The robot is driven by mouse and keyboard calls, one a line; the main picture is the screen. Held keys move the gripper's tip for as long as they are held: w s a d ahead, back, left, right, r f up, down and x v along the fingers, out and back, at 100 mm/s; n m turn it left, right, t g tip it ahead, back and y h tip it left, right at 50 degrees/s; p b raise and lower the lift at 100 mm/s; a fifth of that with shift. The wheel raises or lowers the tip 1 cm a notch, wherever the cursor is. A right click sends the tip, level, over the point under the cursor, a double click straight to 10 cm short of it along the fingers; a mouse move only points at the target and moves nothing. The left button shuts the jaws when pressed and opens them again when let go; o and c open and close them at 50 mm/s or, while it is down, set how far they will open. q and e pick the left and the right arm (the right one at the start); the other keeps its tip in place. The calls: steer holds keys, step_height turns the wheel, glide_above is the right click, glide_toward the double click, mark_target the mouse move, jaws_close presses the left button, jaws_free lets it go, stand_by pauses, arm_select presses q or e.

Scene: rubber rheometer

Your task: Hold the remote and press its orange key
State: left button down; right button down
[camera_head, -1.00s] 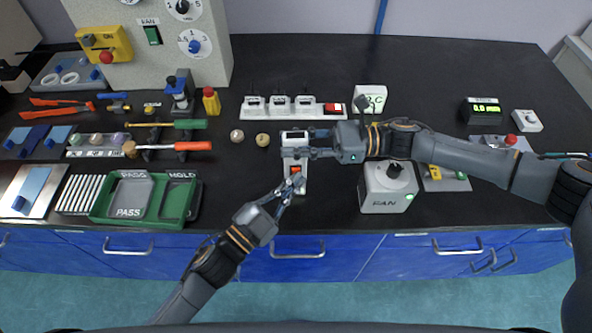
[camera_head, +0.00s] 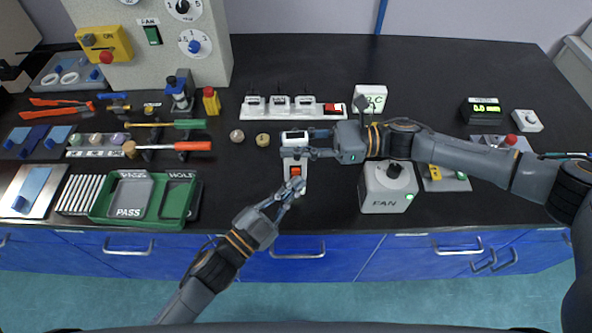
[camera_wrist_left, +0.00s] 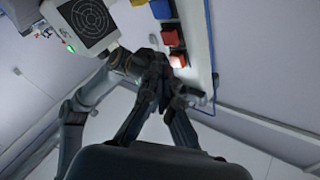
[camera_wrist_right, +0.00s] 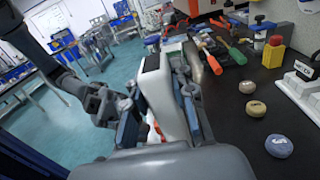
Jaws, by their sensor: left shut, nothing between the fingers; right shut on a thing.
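The white remote (camera_head: 295,181) stands out over the bench front with its dark screen (camera_head: 294,135) up and its orange key (camera_head: 295,172) below. My right gripper (camera_head: 296,152) is shut on the remote's middle; the right wrist view shows its fingers on both sides of the remote (camera_wrist_right: 160,95). My left gripper (camera_head: 298,184) is shut and empty, its tips at the remote's lower part just below the orange key. I cannot tell if they touch. In the left wrist view the left fingertips (camera_wrist_left: 163,75) lie near a glowing pinkish key (camera_wrist_left: 178,61).
A green PASS/HOLD tray (camera_head: 185,178) lies to the left. The bench between tray and remote is clear.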

arm_select(q)
steer(key=shift+s, duration=0.2)
steer(key=shift+s, duration=0.1)
steer(key=s, duration=0.4)
steer(key=shift+s+d, duration=0.15)
steer(key=shift+s, duration=0.25)
stand_by(0.6)
arm_select(e)
steer(key=c, duration=1)
jaws_free()
